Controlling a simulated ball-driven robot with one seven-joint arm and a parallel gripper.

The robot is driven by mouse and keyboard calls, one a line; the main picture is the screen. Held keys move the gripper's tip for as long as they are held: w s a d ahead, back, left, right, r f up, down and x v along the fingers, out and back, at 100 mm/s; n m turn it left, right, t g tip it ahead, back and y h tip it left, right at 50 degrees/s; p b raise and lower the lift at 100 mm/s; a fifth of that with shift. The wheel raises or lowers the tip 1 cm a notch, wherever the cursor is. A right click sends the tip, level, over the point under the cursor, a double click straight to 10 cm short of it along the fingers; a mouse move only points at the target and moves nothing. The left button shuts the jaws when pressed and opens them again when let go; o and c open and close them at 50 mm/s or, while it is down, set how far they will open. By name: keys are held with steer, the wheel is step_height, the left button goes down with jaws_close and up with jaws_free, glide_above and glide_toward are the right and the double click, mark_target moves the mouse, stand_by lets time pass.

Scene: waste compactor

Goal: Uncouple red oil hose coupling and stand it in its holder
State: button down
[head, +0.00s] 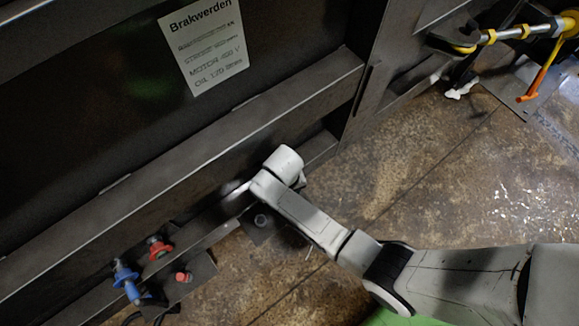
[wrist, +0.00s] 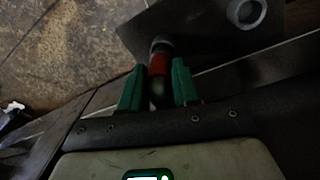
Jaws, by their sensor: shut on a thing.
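In the wrist view, my gripper (wrist: 159,66) has its green fingers on both sides of the red hose coupling (wrist: 158,62) and is shut on it. The coupling has a red band and a grey metal end pointing away from me, over the left part of a dark plate (wrist: 205,28). A round grey socket (wrist: 246,11), which looks like the holder, is on that plate to the right of the coupling, apart from it. In the head view, the socket (head: 262,220) shows below my wrist; my fingers and the coupling are hidden.
In the head view, a red fitting (head: 158,247), a blue coupling (head: 125,279) and a small red part (head: 183,277) sit at the lower left beside the dark machine frame (head: 180,185). Yellow and orange hardware (head: 540,75) is at the upper right. Brown floor (head: 430,155) is open between.

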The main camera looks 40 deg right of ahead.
steer(key=shift+f+b, duration=0.55)
steer(key=shift+f, duration=0.25)
stand_by(0.4)
steer(key=c, duration=0.7)
jaws_free()
steer(key=shift+c, duration=0.2)
steer(key=shift+c, duration=0.4)
steer(key=shift+r, duration=0.15)
steer(key=r+p, duration=0.7)
steer(key=shift+w+a, duration=0.15)
steer(key=shift+a, duration=0.05)
steer(key=shift+f, duration=0.1)
